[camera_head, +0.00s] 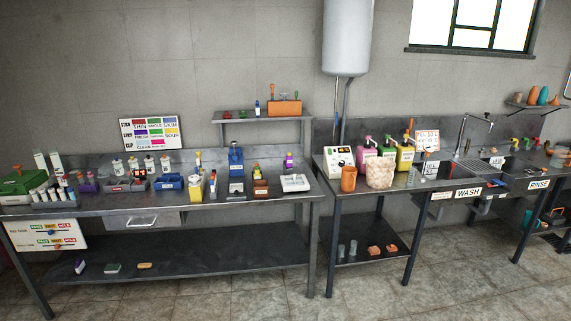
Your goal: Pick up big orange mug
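An orange mug (348,178) stands upright near the front left end of the right-hand metal bench (400,195). A larger cream-coloured mottled container (379,173) stands just right of it, very close; I cannot tell if they touch. A pale box with dark and coloured buttons (340,156) is behind the mug. The mug's handle cannot be made out at this size. My gripper is not in view.
Pink, green and yellow jugs (388,152) stand behind the container. Sinks marked wash (467,193) and rinse lie further right. A left-hand bench (140,203) holds many small bottles and boxes. The tiled floor (370,290) in front is clear.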

